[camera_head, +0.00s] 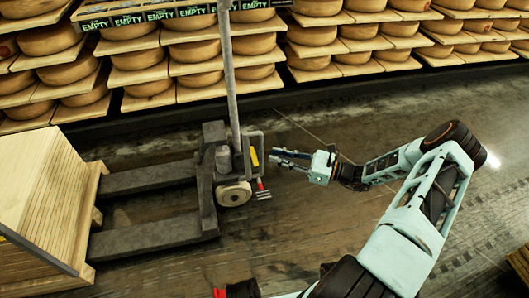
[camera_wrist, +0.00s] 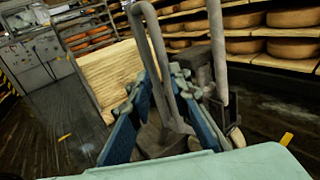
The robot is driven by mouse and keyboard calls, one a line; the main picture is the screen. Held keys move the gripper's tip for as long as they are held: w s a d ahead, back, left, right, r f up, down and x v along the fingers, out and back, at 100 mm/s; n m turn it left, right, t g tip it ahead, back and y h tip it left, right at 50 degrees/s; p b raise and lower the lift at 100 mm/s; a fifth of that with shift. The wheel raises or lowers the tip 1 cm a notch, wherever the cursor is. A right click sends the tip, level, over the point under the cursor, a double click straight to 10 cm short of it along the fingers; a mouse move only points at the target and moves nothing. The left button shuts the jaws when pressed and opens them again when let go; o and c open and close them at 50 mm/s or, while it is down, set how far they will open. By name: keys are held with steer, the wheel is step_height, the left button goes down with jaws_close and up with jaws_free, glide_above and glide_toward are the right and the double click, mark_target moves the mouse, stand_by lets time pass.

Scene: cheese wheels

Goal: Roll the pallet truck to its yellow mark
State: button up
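The grey pallet truck (camera_head: 213,170) stands on the floor at left centre in the head view, its forks pointing left and its handle rising upright. My gripper (camera_head: 275,157) is just right of the truck's body. In the wrist view, the blue fingers of my gripper (camera_wrist: 165,120) are spread apart. The truck's bent handle tube (camera_wrist: 157,60) shows between and beyond them; I cannot tell whether they touch it. A small yellow strip (camera_wrist: 65,137) lies on the floor at left in the wrist view. Another yellow patch (camera_wrist: 286,140) shows at right; I cannot tell what it belongs to.
A pale wooden crate (camera_head: 45,195) stands at the fork end, on the left. Shelves of cheese wheels (camera_head: 190,50) line the back, with green "EMPTY" signs. Dark floor (camera_head: 330,125) is open between the shelves and my arm. A wooden object (camera_head: 520,262) is at the lower right.

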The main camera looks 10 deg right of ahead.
steer(key=shift+v, duration=2.3)
steer(key=shift+a, duration=0.1)
